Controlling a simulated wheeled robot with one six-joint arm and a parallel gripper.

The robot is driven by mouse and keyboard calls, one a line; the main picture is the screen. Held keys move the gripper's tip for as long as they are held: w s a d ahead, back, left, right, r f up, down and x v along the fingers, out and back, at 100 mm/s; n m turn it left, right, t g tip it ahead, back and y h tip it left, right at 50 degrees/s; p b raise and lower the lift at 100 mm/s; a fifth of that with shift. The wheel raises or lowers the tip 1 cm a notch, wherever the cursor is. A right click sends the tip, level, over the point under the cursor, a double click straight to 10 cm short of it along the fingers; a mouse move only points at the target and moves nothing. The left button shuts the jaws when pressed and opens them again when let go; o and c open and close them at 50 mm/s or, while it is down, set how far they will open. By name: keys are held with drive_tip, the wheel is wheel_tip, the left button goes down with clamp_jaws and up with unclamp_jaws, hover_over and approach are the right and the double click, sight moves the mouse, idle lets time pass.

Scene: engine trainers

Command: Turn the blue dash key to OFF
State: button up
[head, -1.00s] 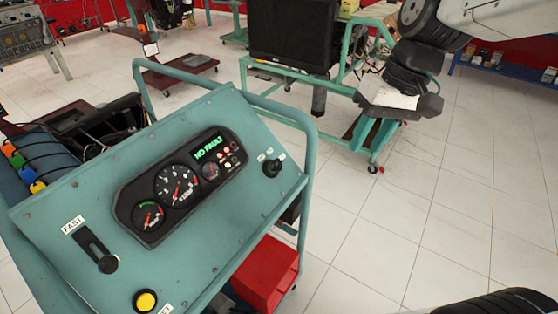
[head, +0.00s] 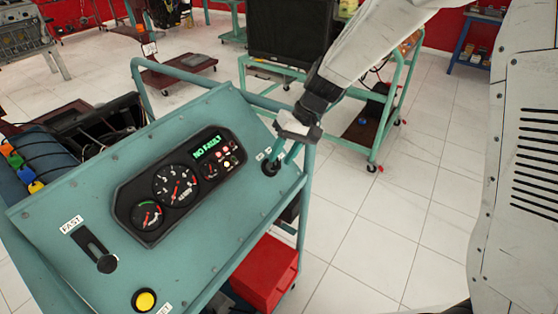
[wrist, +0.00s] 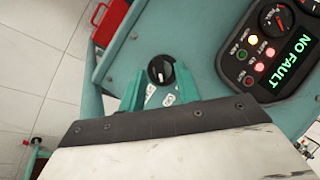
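The dash key shows as a round black switch (head: 270,168) at the right end of the teal panel (head: 215,235); I see no blue on it. In the wrist view the switch (wrist: 161,72) has a pale pointer mark. My gripper (head: 282,158) is at the switch, with its teal fingers apart. In the wrist view the fingers of my gripper (wrist: 159,80) stand on either side of the switch, with gaps visible; contact cannot be told. Small white labels beside the switch are partly hidden by my gripper.
The gauge cluster (head: 180,187) reads NO FAULT. A lever (head: 95,250) marked FAST and a yellow button (head: 145,300) are on the panel's left and front. A teal tube frame (head: 308,190) edges the panel. A red box (head: 265,272) is below it.

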sight(275, 165)
drive_tip(key=shift+x, duration=1.3)
clamp_jaws()
drive_tip(key=shift+n, duration=0.3)
drive_tip(key=n+t+h, duration=0.1)
drive_tip(key=n+h, duration=0.1)
drive_tip(key=n, duration=0.1)
drive_tip(key=shift+a+r+n, duration=0.1)
drive_tip(key=shift+n, duration=0.2)
drive_tip(key=shift+s+n+t+h, duration=0.1)
drive_tip(key=shift+n+t+h, duration=0.75)
drive_tip(key=shift+n, duration=0.65)
